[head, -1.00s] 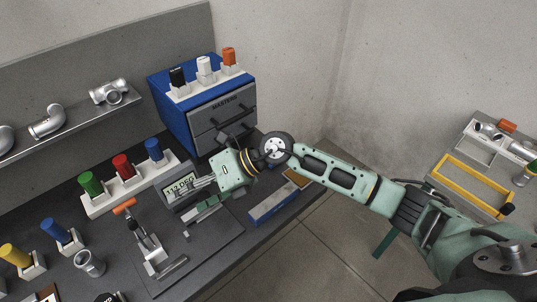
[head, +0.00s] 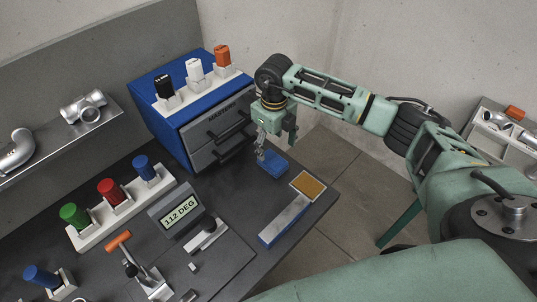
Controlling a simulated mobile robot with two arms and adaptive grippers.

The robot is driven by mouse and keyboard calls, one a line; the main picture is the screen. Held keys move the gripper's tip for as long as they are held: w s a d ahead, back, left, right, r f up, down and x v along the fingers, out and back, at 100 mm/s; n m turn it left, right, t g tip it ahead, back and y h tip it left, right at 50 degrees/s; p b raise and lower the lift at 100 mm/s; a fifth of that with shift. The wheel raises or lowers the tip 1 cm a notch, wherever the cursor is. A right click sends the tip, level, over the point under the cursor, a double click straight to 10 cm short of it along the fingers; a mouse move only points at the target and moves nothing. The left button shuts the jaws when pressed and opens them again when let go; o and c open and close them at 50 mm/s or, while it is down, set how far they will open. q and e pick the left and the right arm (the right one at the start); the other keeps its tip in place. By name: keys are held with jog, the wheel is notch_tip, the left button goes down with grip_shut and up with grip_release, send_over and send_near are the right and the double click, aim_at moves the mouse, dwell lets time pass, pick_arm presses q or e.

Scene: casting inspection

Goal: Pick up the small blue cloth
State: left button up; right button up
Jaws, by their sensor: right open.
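The small blue cloth (head: 275,167) lies folded on the dark bench near its right edge, in front of the blue drawer cabinet. My right gripper (head: 262,157) points down at the cloth's left end, with its fingertips at or just above it. I cannot tell whether they touch the cloth. The right gripper is open. My left gripper is out of view.
The blue cabinet (head: 172,121) with grey drawers stands just behind the cloth. A display reading 112 DEG (head: 179,210) and a clamp (head: 147,277) stand to the left.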

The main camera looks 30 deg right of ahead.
aim_at(273, 159)
jog(key=f, duration=0.3)
jog(key=f+p, duration=0.1)
jog(key=shift+s+a+f, duration=0.1)
jog(key=shift+s+f, duration=0.15)
jog(key=shift+f, duration=0.05)
notch_tip(273, 159, down, 2)
jog(key=shift+w+f, duration=0.1)
jog(key=shift+f, duration=0.15)
jog(key=c, duration=1.4)
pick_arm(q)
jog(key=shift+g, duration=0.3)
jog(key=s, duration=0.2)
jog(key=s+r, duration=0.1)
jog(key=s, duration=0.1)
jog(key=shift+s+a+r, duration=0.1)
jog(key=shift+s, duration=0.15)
pick_arm(e)
jog(key=shift+o, duration=0.2)
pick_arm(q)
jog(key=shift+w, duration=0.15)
